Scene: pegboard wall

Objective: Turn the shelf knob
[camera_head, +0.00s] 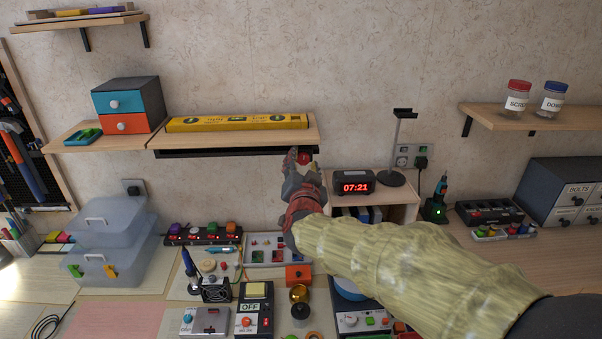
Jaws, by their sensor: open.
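A wooden shelf (235,137) on the wall carries a yellow spirit level, with a black bar (225,153) along its underside. A small red knob (304,158) shows just below the shelf's right end. My gripper (303,156) is raised to it from below, with its fingers around or right beside the knob. The jaws are open, though the fingers are small and partly hidden, so I cannot tell whether they touch the knob. My arm in a yellowish sleeve reaches up from the lower right.
A clock reading 07:21 (354,182) stands on a small wooden stand just right of my gripper, with a headphone stand (398,150) behind. Below, the workbench is crowded with devices, a component tray (262,254) and clear boxes (110,240). The wall above the shelf is free.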

